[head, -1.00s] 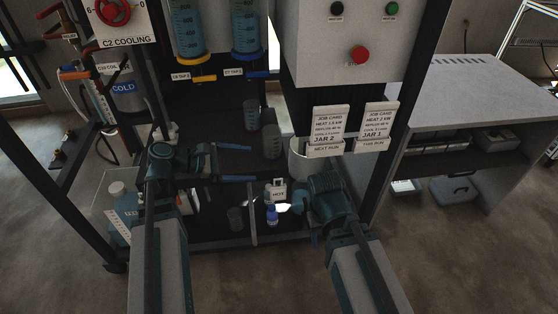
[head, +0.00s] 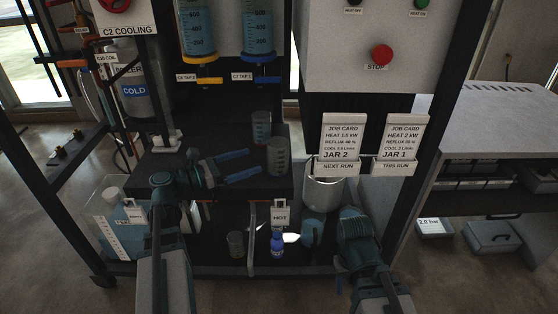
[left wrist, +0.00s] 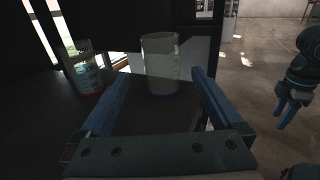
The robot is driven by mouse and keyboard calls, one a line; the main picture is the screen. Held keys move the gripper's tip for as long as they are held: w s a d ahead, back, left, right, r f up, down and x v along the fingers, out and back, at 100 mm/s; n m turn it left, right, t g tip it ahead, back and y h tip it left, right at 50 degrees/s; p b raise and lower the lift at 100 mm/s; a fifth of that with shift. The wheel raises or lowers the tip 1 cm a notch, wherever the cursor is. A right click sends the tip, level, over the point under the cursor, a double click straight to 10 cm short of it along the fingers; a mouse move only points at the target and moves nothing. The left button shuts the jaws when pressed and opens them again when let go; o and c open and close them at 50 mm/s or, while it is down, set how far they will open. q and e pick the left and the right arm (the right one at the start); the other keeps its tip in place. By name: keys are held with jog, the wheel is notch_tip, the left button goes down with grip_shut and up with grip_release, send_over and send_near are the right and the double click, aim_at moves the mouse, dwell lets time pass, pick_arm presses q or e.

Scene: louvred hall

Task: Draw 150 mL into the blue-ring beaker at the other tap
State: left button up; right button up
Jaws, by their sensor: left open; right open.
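Two clear beakers stand on the dark shelf in the head view. The nearer one (head: 277,156) shows a blue ring at its base in the left wrist view (left wrist: 160,65). The other beaker (head: 261,126) stands behind it, with a red ring in the left wrist view (left wrist: 90,75). My left gripper (head: 253,164) is open, its blue fingers pointing at the blue-ring beaker, which stands ahead between them, not gripped. Above hang two graduated vessels of blue liquid, one with a yellow tap (head: 209,81), one with a blue tap (head: 266,79). My right gripper (head: 341,278) is open, low at the right.
A pale cylinder (head: 322,192) stands below the job cards (head: 343,140). A red stop button (head: 381,54) is on the upper panel.

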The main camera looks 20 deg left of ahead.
aim_at(269, 154)
pick_arm(q)
jog(key=shift+x, duration=5.15)
jog(key=shift+s+r, duration=0.1)
pick_arm(e)
jog(key=shift+r, duration=0.1)
pick_arm(q)
jog(key=shift+c, duration=0.2)
jog(key=c, duration=1.2)
